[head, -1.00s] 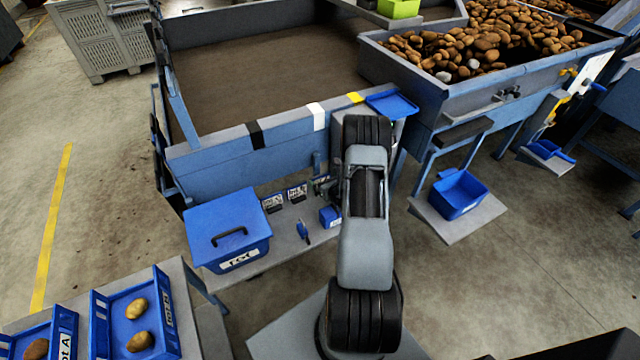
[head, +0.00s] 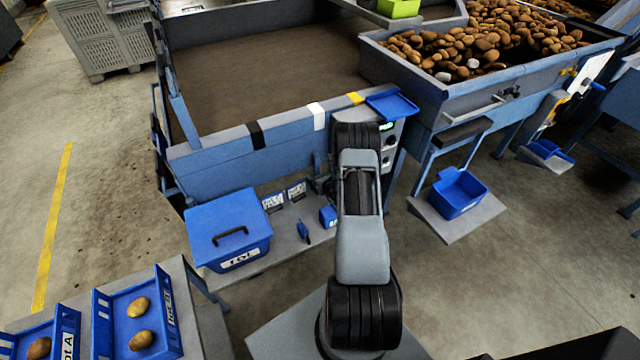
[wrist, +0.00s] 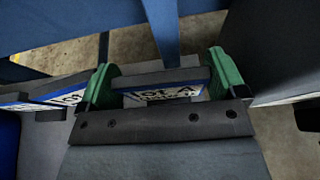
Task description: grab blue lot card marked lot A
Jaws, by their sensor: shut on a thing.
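The lot card marked lot A (wrist: 165,95) is between the green fingers of my gripper (wrist: 162,78) in the wrist view. Its black lettering on white shows, with a thin blue strip along the upper part. My gripper is shut on it. In the head view my own arm hides the gripper and this card. Two other white cards with black lettering, a left one (head: 273,202) and a right one (head: 297,190), stand in dark holders on the grey shelf, left of my arm.
A blue lidded box (head: 228,228) stands on the shelf's left end. A small blue item (head: 303,232) and a blue block (head: 328,216) lie near my arm. The blue-grey machine wall (head: 225,168) rises behind. Blue trays with potatoes (head: 170,318) are at lower left.

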